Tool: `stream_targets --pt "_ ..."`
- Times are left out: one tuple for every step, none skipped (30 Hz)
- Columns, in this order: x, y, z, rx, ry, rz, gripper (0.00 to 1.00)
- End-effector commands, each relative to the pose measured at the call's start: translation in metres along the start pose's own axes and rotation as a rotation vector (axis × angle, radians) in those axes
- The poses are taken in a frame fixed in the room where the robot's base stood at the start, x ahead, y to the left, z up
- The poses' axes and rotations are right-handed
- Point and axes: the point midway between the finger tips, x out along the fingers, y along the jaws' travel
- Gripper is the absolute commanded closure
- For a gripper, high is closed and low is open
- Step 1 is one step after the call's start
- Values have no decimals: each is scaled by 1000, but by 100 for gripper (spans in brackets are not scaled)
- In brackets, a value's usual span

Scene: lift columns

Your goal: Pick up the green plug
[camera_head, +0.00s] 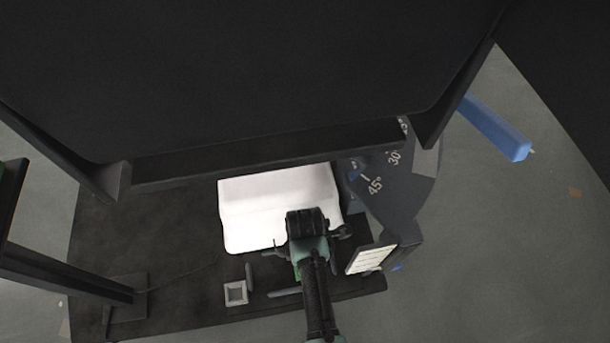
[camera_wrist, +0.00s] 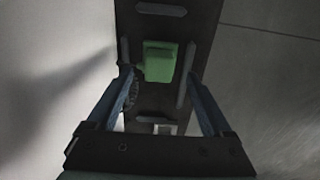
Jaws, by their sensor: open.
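The green plug (camera_wrist: 160,62) is a small block in the wrist view. It sits over a dark slotted plate (camera_wrist: 160,9), between the tips of my gripper's fingers. My gripper (camera_wrist: 160,76) is open, with one finger on each side of the plug. I cannot tell how far the fingertips are above or short of it. In the head view, my gripper (camera_head: 307,243) is over the dark table near the white panel. Only a sliver of green (camera_head: 297,271) shows beside my arm there, and the rest is hidden.
A white panel (camera_head: 265,205) lies on the dark table (camera_head: 150,235). A grey square frame (camera_head: 235,293) stands left of my arm. A dark angled block (camera_head: 390,185) marked 30° and 45° is at right, with a light-faced box (camera_head: 370,258) below it. A large dark screen overhangs the back.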

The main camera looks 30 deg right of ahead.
Motion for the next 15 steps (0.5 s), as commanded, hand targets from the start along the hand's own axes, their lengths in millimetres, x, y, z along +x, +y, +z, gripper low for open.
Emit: stream_targets --pt "11 0 0 0 0 -1 15" --pt "15 0 0 0 0 -1 15" --pt "21 0 0 0 0 -1 15" --pt "25 1 0 0 0 -1 15" --pt "30 1 0 0 0 -1 15" --pt "36 0 0 1 0 -2 15" --pt "40 0 0 1 0 -1 15" --pt "42 1 0 1 0 0 15" --pt "44 1 0 1 0 0 15" --pt "45 1 0 1 0 0 15" --pt "45 1 0 1 0 0 15" --pt "44 1 0 0 0 0 15" --pt "44 1 0 0 0 0 15" --pt "44 1 0 0 0 0 15" --pt "44 1 0 0 0 0 15"
